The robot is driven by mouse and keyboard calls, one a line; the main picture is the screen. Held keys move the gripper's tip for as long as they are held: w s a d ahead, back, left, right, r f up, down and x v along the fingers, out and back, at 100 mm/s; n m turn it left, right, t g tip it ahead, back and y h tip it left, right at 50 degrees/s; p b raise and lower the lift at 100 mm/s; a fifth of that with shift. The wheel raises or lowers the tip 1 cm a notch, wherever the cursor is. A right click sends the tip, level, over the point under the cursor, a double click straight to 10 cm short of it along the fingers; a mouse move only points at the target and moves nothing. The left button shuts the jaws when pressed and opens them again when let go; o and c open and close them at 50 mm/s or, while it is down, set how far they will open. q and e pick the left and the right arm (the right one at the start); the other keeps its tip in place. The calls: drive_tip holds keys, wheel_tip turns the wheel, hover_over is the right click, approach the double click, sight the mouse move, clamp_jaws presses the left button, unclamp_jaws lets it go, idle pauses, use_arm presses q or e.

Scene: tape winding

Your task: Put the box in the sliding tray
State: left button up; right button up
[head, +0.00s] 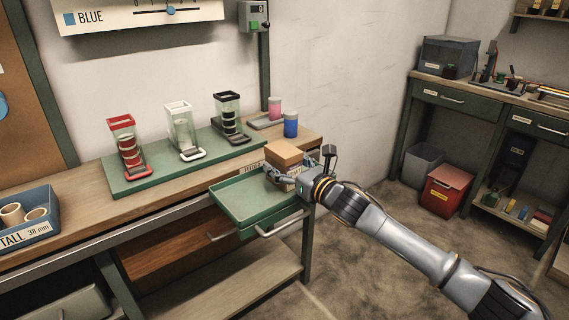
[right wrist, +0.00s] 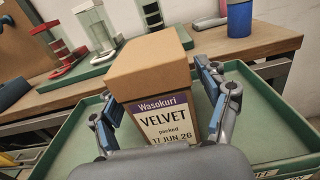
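The brown cardboard box (head: 284,153) has a purple and white label reading "Wasokuri VELVET". In the head view it is at the back right part of the green sliding tray (head: 235,203), close to the bench edge. My right gripper (head: 289,178) reaches in from the right with its fingers around the box. In the right wrist view the box (right wrist: 150,69) stands upright between the two blue-padded fingers (right wrist: 155,90); whether both pads press on it is unclear. The box's bottom is hidden, so I cannot tell if it rests on the tray (right wrist: 264,130). My left gripper is not in view.
The tray is pulled out from the bench (head: 80,200). On the bench, a green board (head: 150,180) holds red, white and black stands. A blue cylinder (head: 291,124) and a pink one (head: 275,106) stand behind the box. The tray's left part is empty.

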drive_tip(key=shift+r, duration=0.2)
drive_tip(key=shift+s+d+f, duration=0.1)
drive_tip(key=shift+s+d, duration=0.15)
drive_tip(key=shift+s, duration=0.05)
use_arm(q)
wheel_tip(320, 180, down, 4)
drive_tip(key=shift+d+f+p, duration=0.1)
drive_tip(key=shift+p, duration=0.45)
use_arm(e)
drive_tip(key=v, duration=1.1)
drive_tip(key=shift+d, duration=0.1)
idle(0.6)
